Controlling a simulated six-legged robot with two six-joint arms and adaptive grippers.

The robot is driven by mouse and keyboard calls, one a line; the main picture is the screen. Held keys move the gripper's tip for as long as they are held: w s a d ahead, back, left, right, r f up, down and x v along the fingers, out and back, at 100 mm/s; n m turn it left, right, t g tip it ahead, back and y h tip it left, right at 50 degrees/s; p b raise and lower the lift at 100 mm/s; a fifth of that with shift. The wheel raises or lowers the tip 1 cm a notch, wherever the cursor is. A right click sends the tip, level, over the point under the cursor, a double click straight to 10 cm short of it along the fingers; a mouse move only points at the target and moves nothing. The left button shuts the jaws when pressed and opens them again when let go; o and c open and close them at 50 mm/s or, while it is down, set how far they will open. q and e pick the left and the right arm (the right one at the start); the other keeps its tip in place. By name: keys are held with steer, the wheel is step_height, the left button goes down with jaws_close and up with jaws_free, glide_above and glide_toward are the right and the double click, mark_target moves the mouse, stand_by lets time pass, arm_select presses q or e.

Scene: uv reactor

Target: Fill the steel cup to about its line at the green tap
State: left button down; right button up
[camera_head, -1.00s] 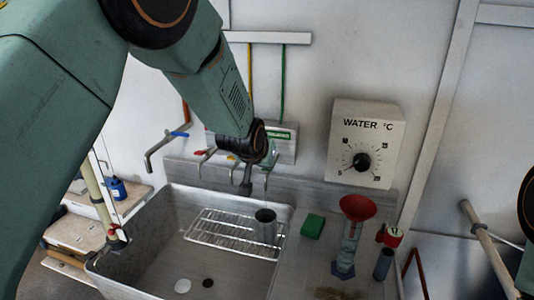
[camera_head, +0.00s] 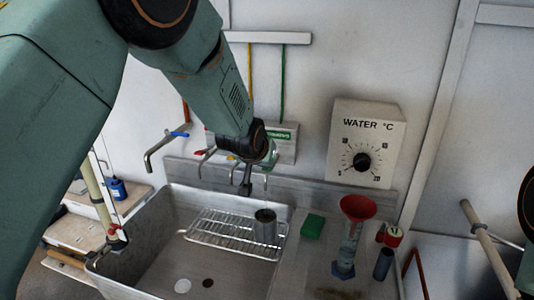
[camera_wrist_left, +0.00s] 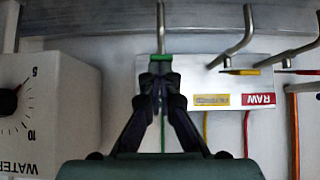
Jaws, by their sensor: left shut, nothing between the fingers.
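The steel cup (camera_head: 265,226) stands upright on the wire rack in the sink, below the spout of the green tap. Its water level and line cannot be made out. The green tap's lever (camera_wrist_left: 172,57) lies at the tips of my left gripper (camera_wrist_left: 160,75), with its spout (camera_wrist_left: 160,28) beyond. The left fingers are shut and empty, at or very close to the lever; contact is unclear. In the head view the left wrist (camera_head: 256,142) hides part of the taps. Whether water runs is unclear. My right gripper is out of view.
The rack (camera_head: 205,236) spans the steel sink (camera_head: 150,255). Other tap spouts (camera_head: 160,148) stand to the left. A green sponge (camera_head: 313,226), a red funnel (camera_head: 358,207) on a cylinder and small bottles stand right. A WATER °C dial box (camera_head: 366,145) is on the wall.

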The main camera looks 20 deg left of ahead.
arm_select(q)
steer(key=shift+r, duration=0.1)
stand_by(0.7)
steer(key=shift+r+p, duration=0.65)
steer(key=shift+p, duration=0.15)
steer(key=shift+r+p, duration=0.4)
steer(key=shift+r, duration=0.1)
steer(key=s+r+p, duration=0.5)
steer(key=r, duration=0.6)
steer(key=shift+r+p, duration=0.15)
steer(key=shift+p, duration=0.15)
steer(key=shift+w, duration=0.1)
steer(key=shift+s, duration=0.2)
